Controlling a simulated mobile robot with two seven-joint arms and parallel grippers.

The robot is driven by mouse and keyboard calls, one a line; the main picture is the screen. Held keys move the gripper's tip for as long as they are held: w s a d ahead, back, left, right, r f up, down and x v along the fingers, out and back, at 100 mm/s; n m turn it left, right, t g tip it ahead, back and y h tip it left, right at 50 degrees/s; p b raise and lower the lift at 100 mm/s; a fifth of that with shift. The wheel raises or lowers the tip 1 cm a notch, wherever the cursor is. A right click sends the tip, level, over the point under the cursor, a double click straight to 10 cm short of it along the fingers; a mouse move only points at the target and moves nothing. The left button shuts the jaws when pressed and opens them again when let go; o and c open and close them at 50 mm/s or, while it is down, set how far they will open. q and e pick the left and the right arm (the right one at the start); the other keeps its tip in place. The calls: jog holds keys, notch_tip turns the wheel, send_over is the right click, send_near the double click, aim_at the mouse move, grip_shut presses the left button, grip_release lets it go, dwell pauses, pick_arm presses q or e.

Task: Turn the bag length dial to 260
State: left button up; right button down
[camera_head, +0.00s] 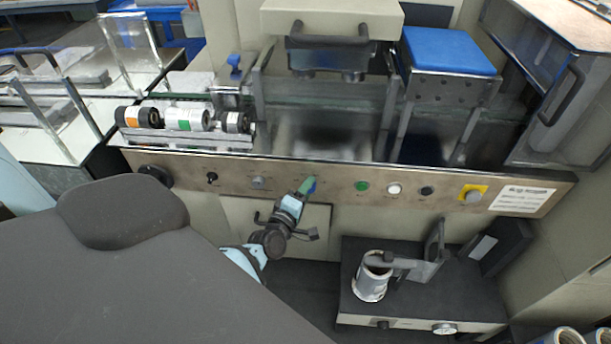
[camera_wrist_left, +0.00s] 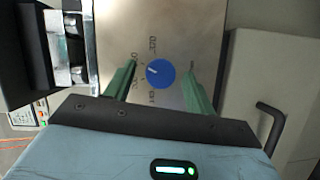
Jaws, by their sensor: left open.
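The bag length dial (camera_wrist_left: 161,75) is a round blue knob with a white pointer mark, on the metal control panel. In the left wrist view its mark points to the upper left. Printed numbers surround it; one looks like 320, and the others are too blurred or hidden to read surely. My left gripper (camera_wrist_left: 160,86) is open, with one green finger on each side of the dial and gaps between. In the head view the left gripper (camera_head: 307,186) reaches the panel and mostly hides the dial, leaving a bit of blue. My right gripper is not in view.
On the same panel (camera_head: 334,182) sit a green button (camera_head: 362,187), a white button (camera_head: 394,189), a black button (camera_head: 427,191) and a yellow-backed stop button (camera_head: 473,194). Film rolls (camera_head: 183,119) lie above the panel. A dark-topped box with a white cylinder (camera_head: 371,284) stands below right.

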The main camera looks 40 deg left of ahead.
pick_arm(q)
jog(key=shift+s, duration=0.15)
jog(key=s+d, duration=0.1)
jog(key=s, duration=0.6)
jog(key=shift+s+r, duration=0.25)
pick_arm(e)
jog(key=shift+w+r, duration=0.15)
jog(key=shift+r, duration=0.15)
pick_arm(q)
jog(key=shift+d, duration=0.15)
jog(key=s+d+f+m+g+h+p, duration=0.1)
jog(key=s+d+m, duration=0.3)
jog(key=s, duration=0.6)
jog(key=s+d+f+m+g+h+p, duration=0.1)
jog(key=s+d+m+g+h+p, duration=0.1)
jog(key=s+m, duration=0.7)
jog(key=s+d+m+g+h+p, duration=0.1)
jog(key=s+d+m+g+p, duration=0.2)
jog(key=s, duration=0.8)
jog(key=d+m+g, duration=0.2)
jog(key=d+m, duration=0.2)
jog(key=d, duration=0.1)
jog(key=shift+f+h+p, duration=0.3)
jog(key=shift+f, duration=0.1)
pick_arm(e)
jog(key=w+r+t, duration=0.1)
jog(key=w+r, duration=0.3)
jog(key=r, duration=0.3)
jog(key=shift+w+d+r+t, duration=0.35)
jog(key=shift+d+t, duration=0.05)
